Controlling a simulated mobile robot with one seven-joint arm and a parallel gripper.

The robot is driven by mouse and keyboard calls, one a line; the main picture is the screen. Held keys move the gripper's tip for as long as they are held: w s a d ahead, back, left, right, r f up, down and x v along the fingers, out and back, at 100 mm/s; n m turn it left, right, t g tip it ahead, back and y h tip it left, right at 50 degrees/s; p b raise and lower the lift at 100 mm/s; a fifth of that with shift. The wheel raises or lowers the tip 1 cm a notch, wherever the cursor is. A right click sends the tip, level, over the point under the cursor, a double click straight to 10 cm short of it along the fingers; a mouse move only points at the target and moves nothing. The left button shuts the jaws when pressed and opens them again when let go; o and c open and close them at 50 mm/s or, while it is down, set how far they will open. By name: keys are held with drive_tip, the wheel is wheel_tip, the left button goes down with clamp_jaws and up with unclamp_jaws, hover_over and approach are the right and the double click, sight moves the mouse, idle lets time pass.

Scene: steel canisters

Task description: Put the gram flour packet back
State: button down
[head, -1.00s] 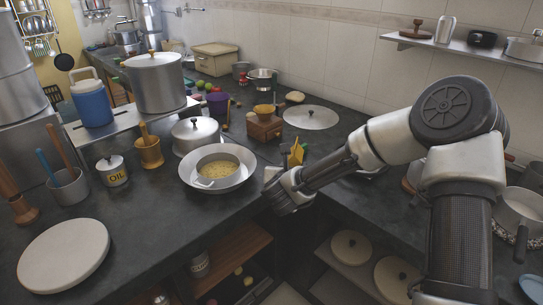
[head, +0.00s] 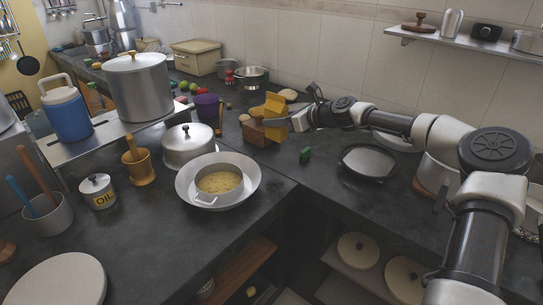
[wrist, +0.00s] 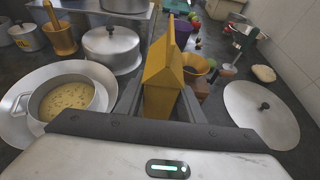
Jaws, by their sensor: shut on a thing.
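The gram flour packet, which I take to be the tall yellow packet (head: 273,107), is held upright in my gripper (head: 288,119) above the back counter. In the wrist view the packet (wrist: 163,84) stands between the two fingers of my gripper (wrist: 160,98), which are shut on it. Its top is folded to a ridge. In the head view it overlaps a wooden box (head: 252,134); I cannot tell whether they touch. In the wrist view a brass bowl (wrist: 197,64) shows just behind the packet. The packet's lower end is hidden.
A wide pan with a pot of yellow food (head: 219,182) stands on the near counter, beside a lidded pot (head: 190,147). A small green item (head: 305,155) and a dark pan (head: 368,161) are on the right counter. A flat steel lid (wrist: 262,108) lies right of my gripper.

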wheel_tip(320, 180, down, 9)
drive_tip(key=shift+f+b, duration=0.2)
drive_tip(key=shift+b, duration=0.9)
drive_tip(key=c, duration=1.2)
unclamp_jaws()
drive_tip(key=shift+f, duration=0.15)
drive_tip(key=shift+s+d+r, duration=0.15)
drive_tip(key=shift+d+r, duration=0.1)
drive_tip(key=shift+r, duration=0.05)
drive_tip(key=p+v, duration=0.2)
drive_tip(key=v, duration=0.9)
drive_tip(key=shift+s+d, duration=0.15)
drive_tip(key=shift+s, duration=0.1)
